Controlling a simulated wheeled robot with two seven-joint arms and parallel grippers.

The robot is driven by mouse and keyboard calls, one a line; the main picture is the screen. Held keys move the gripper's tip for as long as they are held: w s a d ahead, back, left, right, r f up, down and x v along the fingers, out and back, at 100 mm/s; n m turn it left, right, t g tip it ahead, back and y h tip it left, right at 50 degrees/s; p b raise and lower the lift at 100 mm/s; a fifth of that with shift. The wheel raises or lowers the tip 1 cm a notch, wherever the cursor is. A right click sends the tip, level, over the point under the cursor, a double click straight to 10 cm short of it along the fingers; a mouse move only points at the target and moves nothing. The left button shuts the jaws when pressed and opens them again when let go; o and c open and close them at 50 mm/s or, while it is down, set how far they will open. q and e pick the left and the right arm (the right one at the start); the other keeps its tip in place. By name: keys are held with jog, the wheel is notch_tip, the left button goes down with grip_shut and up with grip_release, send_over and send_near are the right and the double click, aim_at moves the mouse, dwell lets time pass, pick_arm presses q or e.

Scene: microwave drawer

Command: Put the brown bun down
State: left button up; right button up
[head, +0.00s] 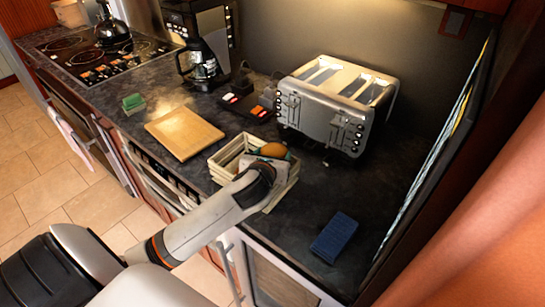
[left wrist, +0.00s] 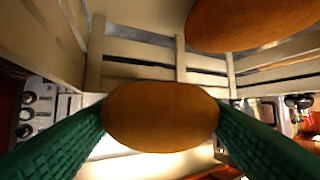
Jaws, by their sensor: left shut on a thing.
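My left gripper (left wrist: 160,120) is shut on a brown bun (left wrist: 160,117), held between its green ridged fingers. In the head view my left arm reaches over a pale slatted wooden crate (head: 226,158), and the wrist covers part of it. One brown bun (head: 273,150) shows just beyond the wrist at the crate; I cannot tell whether it is the held one. A second brown bun (left wrist: 255,22) shows at the top right of the left wrist view, apart from the held bun, by the crate slats (left wrist: 140,50). My right gripper is not in view.
A wooden board (head: 185,133) lies left of the crate. A steel toaster (head: 335,105) stands behind it to the right. A blue cloth-like block (head: 335,236) lies near the front right. A green sponge (head: 133,102) and coffee maker (head: 200,60) are farther back.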

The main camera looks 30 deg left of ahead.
pick_arm(q)
jog(key=shift+f, duration=0.15)
jog(key=shift+f, duration=0.35)
jog(key=o, duration=1)
